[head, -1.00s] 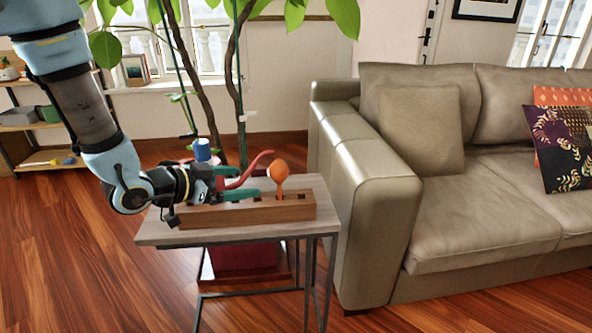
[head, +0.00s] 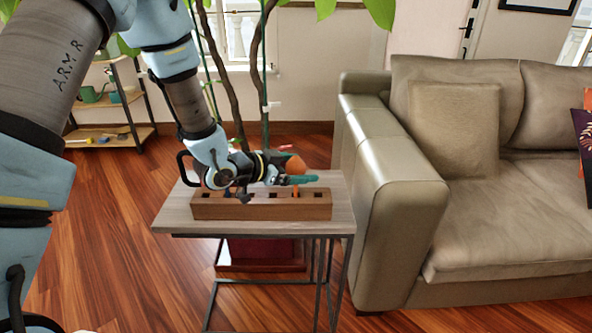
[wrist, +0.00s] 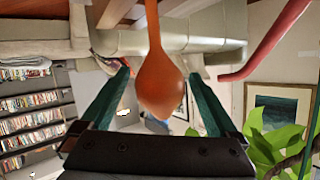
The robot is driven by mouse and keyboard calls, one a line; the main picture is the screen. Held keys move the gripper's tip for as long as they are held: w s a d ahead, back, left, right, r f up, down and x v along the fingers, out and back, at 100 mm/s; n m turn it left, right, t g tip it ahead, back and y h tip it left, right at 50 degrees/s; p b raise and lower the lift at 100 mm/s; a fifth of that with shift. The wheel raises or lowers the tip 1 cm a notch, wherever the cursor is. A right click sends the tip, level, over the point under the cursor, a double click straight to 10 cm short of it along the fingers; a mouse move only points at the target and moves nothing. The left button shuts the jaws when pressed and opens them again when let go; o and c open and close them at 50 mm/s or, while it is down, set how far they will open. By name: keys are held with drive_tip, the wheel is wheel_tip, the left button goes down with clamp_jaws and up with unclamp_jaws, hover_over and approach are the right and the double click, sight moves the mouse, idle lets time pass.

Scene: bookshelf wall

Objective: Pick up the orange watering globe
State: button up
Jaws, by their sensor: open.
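The orange watering globe (head: 296,165) stands upright, its stem going down into a slot of the long wooden holder (head: 261,211) on the side table. My gripper (head: 311,179) is at the globe, coming from the left, with one teal finger in front of it; the far finger is mostly hidden. In the wrist view, the orange globe (wrist: 160,85) with its thin stem lies between the two teal fingers of my gripper (wrist: 158,73). The fingers are spread, with a visible gap on each side of the globe.
The side table (head: 172,215) has bare top around the holder. The grey sofa (head: 395,170) stands close on the right. A potted plant with thin trunks (head: 231,85) rises behind the table. A red curved piece (wrist: 268,45) shows beside the right finger in the wrist view.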

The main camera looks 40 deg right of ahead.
drive_tip(key=shift+x, duration=0.95)
drive_tip(key=shift+a, duration=0.1)
